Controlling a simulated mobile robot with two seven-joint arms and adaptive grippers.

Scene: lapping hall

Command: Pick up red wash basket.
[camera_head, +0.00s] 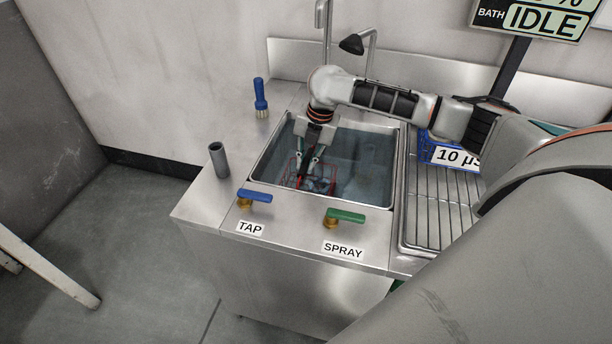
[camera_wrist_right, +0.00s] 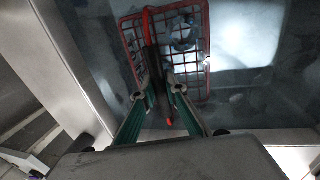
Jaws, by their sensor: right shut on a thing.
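The red wash basket (camera_head: 318,184) is a wire basket inside the sink (camera_head: 365,165), at its front left. It holds some grey round parts that show only in part. In the right wrist view the basket (camera_wrist_right: 204,60) lies beyond my fingers, with its dark, red-ended handle (camera_wrist_right: 152,50) crossing it. My right gripper (camera_head: 309,170) reaches down into the sink from above and is shut on the basket's handle; its fingers also show in the right wrist view (camera_wrist_right: 162,92). I cannot tell whether the basket touches the sink floor. My left gripper is out of view.
A blue-handled tap valve (camera_head: 255,196) and a green-handled spray valve (camera_head: 346,215) stand on the front edge. A blue brush (camera_head: 261,98) and grey cylinder (camera_head: 219,160) stand left.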

